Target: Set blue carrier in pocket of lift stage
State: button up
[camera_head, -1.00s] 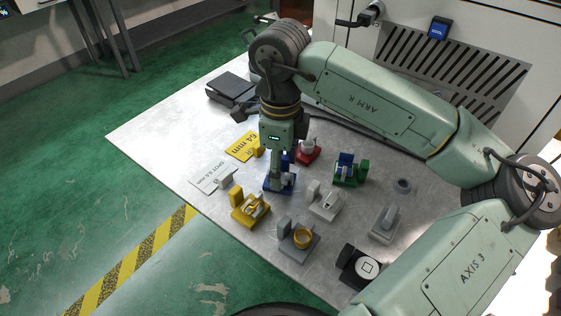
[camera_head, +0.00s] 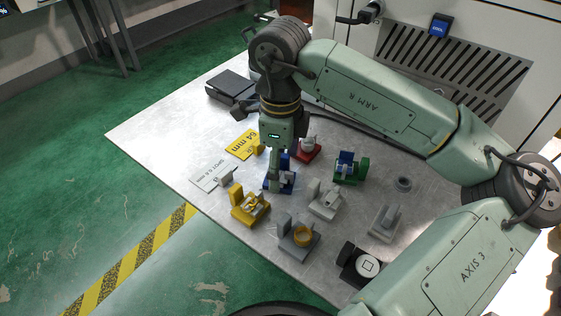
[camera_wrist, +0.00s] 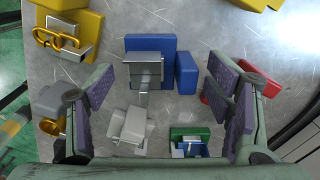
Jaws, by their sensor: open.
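A blue fixture (camera_head: 270,187) stands under my gripper (camera_head: 274,186). In the wrist view it is a blue block (camera_wrist: 148,43) with a grey metal piece on it and a separate-looking blue block beside it. A blue part, perhaps the blue carrier (camera_head: 346,158), sits at a green fixture (camera_head: 364,170) to the right. That blue part also shows near the bottom edge in the wrist view (camera_wrist: 191,150), partly cut off. My gripper is open, its two padded fingers spread wide and empty. Which fixture is the lift stage I cannot tell.
A yellow fixture (camera_head: 249,213), white one (camera_head: 325,208), grey one with a yellow ring (camera_head: 299,245) and red one (camera_head: 309,152) crowd around. A grey block (camera_head: 383,224) and black device (camera_head: 359,266) stand nearer. Bare table lies at left.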

notch_tip(320, 180, up, 12)
jog(key=b, duration=0.1)
jog(key=shift+r, duration=0.15)
jog(key=shift+s, duration=0.1)
dwell(0.5)
